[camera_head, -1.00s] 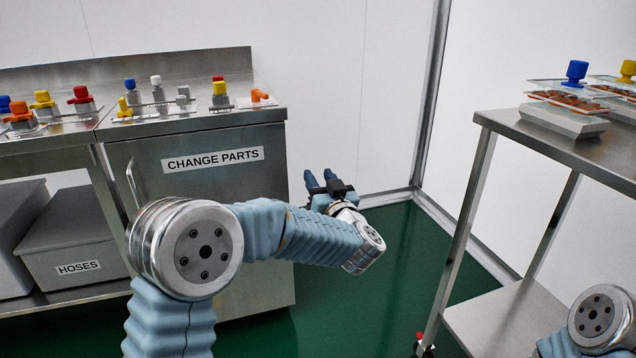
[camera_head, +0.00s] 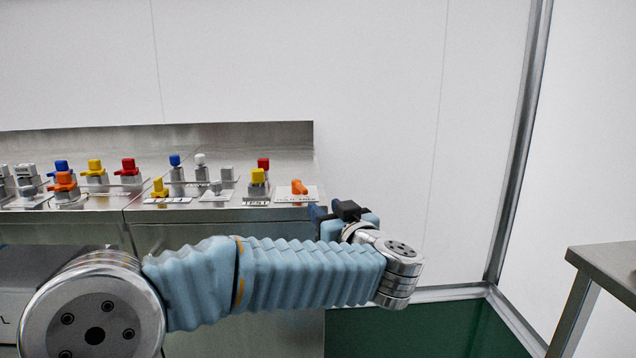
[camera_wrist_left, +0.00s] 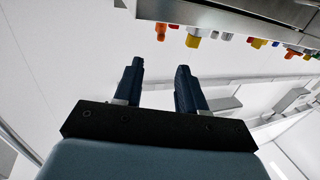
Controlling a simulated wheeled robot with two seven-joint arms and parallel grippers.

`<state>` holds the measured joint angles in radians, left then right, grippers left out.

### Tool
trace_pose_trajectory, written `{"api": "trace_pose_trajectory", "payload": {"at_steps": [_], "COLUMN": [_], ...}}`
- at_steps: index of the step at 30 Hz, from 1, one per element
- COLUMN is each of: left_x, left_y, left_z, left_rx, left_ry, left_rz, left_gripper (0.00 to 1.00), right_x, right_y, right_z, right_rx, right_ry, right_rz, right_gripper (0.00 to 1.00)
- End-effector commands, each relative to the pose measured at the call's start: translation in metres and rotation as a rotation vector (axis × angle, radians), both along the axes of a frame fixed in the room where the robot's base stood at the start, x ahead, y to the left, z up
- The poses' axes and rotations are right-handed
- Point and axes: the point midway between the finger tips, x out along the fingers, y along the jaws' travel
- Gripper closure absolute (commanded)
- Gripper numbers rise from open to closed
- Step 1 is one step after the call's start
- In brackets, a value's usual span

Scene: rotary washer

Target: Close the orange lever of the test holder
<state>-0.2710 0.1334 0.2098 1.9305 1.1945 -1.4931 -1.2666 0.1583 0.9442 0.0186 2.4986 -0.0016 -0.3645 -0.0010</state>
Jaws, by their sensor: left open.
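The orange lever (camera_head: 299,187) of the test holder sits at the right end of the steel bench top, on a small pale plate (camera_head: 296,195). Whether it is open or closed is too small to tell. My left gripper (camera_head: 319,213) is just in front of and right of the bench's right corner in the head view, apart from the lever. It is open and empty; in the left wrist view its two dark fingers (camera_wrist_left: 160,75) stand apart with nothing between them. An orange piece (camera_wrist_left: 160,31) shows beyond them, near the top. My right gripper is not in view.
The steel bench (camera_head: 230,213) carries several fixtures with coloured knobs, including a yellow block with a red top (camera_head: 260,178) left of the lever. A steel table (camera_head: 610,262) stands at the right. The wall behind is bare.

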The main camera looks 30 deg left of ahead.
Motion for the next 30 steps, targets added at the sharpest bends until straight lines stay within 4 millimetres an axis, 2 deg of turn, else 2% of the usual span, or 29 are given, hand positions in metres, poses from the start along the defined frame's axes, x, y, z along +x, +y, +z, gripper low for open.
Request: {"api": "trace_pose_trajectory", "payload": {"at_steps": [15, 21, 30], "left_x": [0.07, 0.082, 0.084], "left_y": [0.082, 0.096, 0.098], "left_z": [-0.001, -0.001, -0.001], "left_rx": [0.001, 0.002, 0.002], "left_ry": [0.0, -0.001, -0.001], "left_rz": [0.003, 0.0, -0.001], "left_gripper": [0.6, 0.6, 0.6], "right_x": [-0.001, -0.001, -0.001], "right_y": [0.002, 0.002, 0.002], "right_z": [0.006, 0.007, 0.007], "right_rx": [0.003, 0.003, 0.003], "right_ry": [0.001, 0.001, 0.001], "right_rz": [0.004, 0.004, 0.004], "right_gripper": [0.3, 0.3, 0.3]}}
